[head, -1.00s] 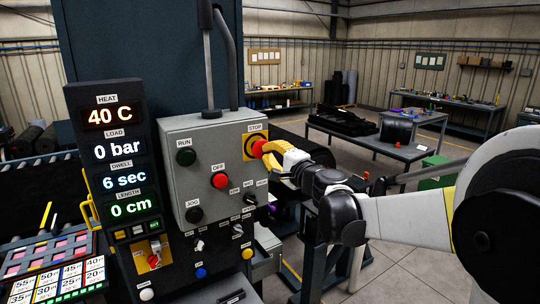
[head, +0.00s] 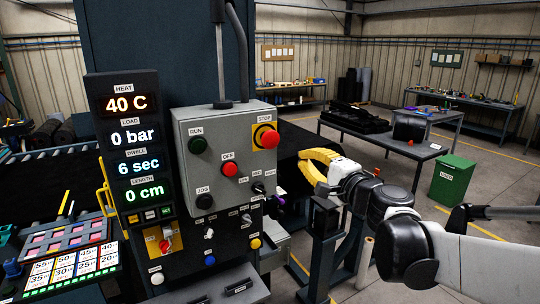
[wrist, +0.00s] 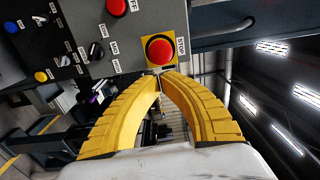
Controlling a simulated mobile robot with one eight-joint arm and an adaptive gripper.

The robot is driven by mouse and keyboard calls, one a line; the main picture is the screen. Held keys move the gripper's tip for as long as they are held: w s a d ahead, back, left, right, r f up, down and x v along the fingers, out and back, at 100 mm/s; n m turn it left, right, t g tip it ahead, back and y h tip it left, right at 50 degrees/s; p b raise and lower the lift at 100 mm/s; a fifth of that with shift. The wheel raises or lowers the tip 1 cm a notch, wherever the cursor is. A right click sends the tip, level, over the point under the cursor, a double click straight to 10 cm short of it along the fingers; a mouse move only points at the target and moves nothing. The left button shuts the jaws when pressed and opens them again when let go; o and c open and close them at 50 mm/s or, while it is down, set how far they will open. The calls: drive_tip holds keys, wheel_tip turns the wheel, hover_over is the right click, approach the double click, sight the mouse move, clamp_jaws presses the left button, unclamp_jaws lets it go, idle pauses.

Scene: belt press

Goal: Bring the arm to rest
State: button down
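My gripper (head: 302,158) has two curved yellow fingers. It is to the right of the grey control box and below the red STOP button (head: 269,138), with a visible gap to the button in the head view. In the wrist view the fingertips (wrist: 160,74) meet with nothing between them, and the STOP button (wrist: 160,51) on its yellow plate shows just beyond them. My arm stretches from the gripper to the right edge of the head view.
The control box (head: 216,180) carries RUN, OFF and JOG buttons. The display panel (head: 130,145) reads 40 C, 0 bar, 6 sec and 0 cm. A grey table (head: 432,150) and a green bin (head: 453,182) stand behind my arm. Open floor lies right.

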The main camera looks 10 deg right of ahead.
drive_tip(key=s+a+f+n+g+b, duration=0.25)
drive_tip(key=s+f+b, duration=0.2)
drive_tip(key=f, duration=0.35)
drive_tip(key=s+a+f+n+g+b, duration=0.25)
drive_tip(key=a+f+b, duration=0.2)
drive_tip(key=f, duration=0.35)
drive_tip(key=s+a+f+n+g+b, duration=0.1)
drive_tip(key=s+a+f+n+b, duration=0.35)
drive_tip(key=f, duration=0.45)
drive_tip(key=s+d+f+n+g+h+b, duration=0.2)
drive_tip(key=s+f+b, duration=0.5)
drive_tip(key=f, duration=0.4)
drive_tip(key=s+d+f+n+g+h+b, duration=0.2)
drive_tip(key=s+f+b, duration=0.4)
drive_tip(key=f, duration=0.5)
drive_tip(key=d+n+h, duration=0.1)
drive_tip(key=d, duration=0.1)
drive_tip(key=shift+s+d+b, duration=0.3)
drive_tip(key=shift+s+b, duration=0.05)
drive_tip(key=shift+s, duration=0.05)
